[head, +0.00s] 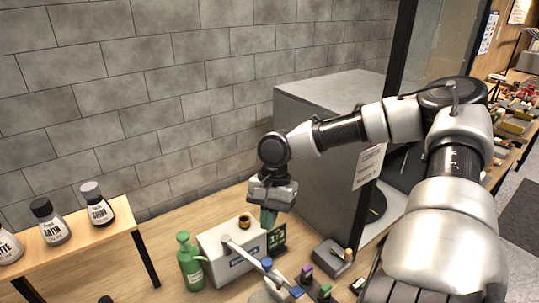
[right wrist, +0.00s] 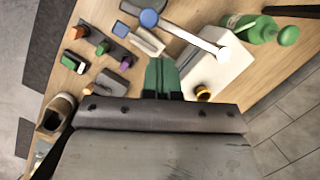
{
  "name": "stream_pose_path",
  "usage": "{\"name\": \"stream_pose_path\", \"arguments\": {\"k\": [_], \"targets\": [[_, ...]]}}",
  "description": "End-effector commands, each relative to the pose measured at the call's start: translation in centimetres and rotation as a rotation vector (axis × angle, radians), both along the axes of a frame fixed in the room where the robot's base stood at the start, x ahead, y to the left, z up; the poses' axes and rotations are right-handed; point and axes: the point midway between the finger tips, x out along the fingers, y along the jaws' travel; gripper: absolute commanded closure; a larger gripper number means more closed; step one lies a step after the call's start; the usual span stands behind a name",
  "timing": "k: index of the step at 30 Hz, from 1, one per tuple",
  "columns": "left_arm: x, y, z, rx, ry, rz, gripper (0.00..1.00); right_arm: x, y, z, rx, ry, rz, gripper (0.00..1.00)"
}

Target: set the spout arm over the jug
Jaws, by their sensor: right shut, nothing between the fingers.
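The white spout arm (head: 246,251) reaches from a pivot on top of a white box (head: 213,245) toward the front right and ends in a blue tip (head: 267,263). In the right wrist view the spout arm (right wrist: 188,36) runs from the box to its blue tip at upper left. A pale object (head: 262,295), possibly the jug, is cut by the head view's bottom edge near the tip; I cannot tell what it is. My right gripper (head: 268,222), with green fingers, is shut and empty above the box's back right side, apart from the spout arm. My left gripper is out of view.
A green bottle (head: 190,262) stands left of the box. Coloured blocks (head: 306,271) and a grey block with a wooden knob (head: 334,257) lie to the right. A shelf with bottles (head: 98,205) is at left.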

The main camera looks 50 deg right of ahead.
Motion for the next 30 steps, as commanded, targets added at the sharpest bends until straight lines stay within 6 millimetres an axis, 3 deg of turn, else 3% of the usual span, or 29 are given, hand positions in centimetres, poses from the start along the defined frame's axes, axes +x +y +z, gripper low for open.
{"name": "stream_pose_path", "arguments": {"k": [3,10,30], "targets": [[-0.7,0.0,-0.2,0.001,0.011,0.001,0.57,0.3,-0.6,1.9,-0.001,-0.007,-0.003,1.00],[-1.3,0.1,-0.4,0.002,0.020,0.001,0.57,0.5,-1.4,4.2,-0.001,-0.005,-0.003,1.00],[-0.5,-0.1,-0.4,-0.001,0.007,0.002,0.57,0.5,-1.5,4.7,-0.001,-0.003,-0.002,1.00]]}}
